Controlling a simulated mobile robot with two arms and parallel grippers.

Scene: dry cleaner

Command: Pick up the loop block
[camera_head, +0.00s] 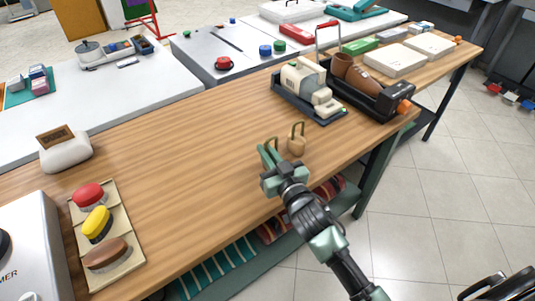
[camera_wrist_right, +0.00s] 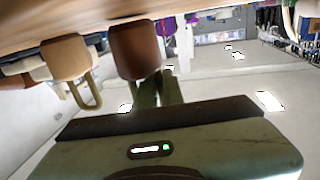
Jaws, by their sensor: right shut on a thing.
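My right gripper (camera_head: 268,155) is low over the front part of the wooden table, its fingers close together. In the right wrist view, which shows the table at the top, its green fingers (camera_wrist_right: 156,90) meet at a dark brown block (camera_wrist_right: 134,42). The block appears to touch the table. A loop tip shows at the fingers in the head view; the block's body is mostly hidden there by the gripper. A tan block (camera_head: 297,146) with an upright loop stands just right of the gripper; it also shows in the right wrist view (camera_wrist_right: 66,58). My left gripper is not in view.
A cream device on a dark tray (camera_head: 340,118) and a black shoe holder (camera_head: 372,98) stand behind to the right. Red, yellow and brown brushes lie on a board (camera_head: 130,262) at left. The wooden table's (camera_head: 190,165) middle is clear.

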